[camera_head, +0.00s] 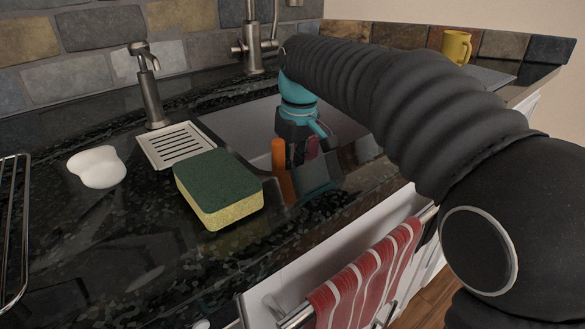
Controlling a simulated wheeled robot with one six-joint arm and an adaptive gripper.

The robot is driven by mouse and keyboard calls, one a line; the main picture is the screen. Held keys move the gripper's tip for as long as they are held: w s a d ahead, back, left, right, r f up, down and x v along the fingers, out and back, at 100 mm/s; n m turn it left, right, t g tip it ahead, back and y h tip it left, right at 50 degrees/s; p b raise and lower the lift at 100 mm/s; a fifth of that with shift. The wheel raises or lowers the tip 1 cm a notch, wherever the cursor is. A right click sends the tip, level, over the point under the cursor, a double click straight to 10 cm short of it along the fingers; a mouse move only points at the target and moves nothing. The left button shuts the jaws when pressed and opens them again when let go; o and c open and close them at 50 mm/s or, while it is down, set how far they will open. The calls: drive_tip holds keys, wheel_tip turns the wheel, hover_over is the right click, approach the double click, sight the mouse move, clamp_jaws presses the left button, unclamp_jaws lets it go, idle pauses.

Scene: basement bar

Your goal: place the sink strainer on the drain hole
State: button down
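My gripper (304,152) points down into the sink (236,126), near its front edge. Its teal wrist part is clear, but the fingers are small, dark and partly covered, so I cannot tell whether they are open or shut or hold anything. I cannot make out the sink strainer. The drain hole is not visible either; the front rim and my arm cover much of the basin. An upright orange handle-like thing (281,168) stands just left of the gripper at the sink's front edge; I cannot tell if they touch.
A green-and-yellow sponge (216,187), slotted tray (178,146), white soap (97,167) and soap dispenser (150,90) stand left of the sink. The faucet (253,45) rises behind it. A yellow mug (456,46) stands back right. A striped red towel (366,275) hangs in front.

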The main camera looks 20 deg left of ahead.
drive_tip(key=shift+f, duration=0.7)
drive_tip(key=shift+f, duration=0.15)
drive_tip(key=c, duration=1.1)
unclamp_jaws()
drive_tip(key=shift+o, duration=0.2)
wheel_tip(320, 180, up, 12)
drive_tip(key=d, duration=0.1)
drive_tip(key=shift+s+d, duration=0.2)
drive_tip(key=shift+s, duration=0.2)
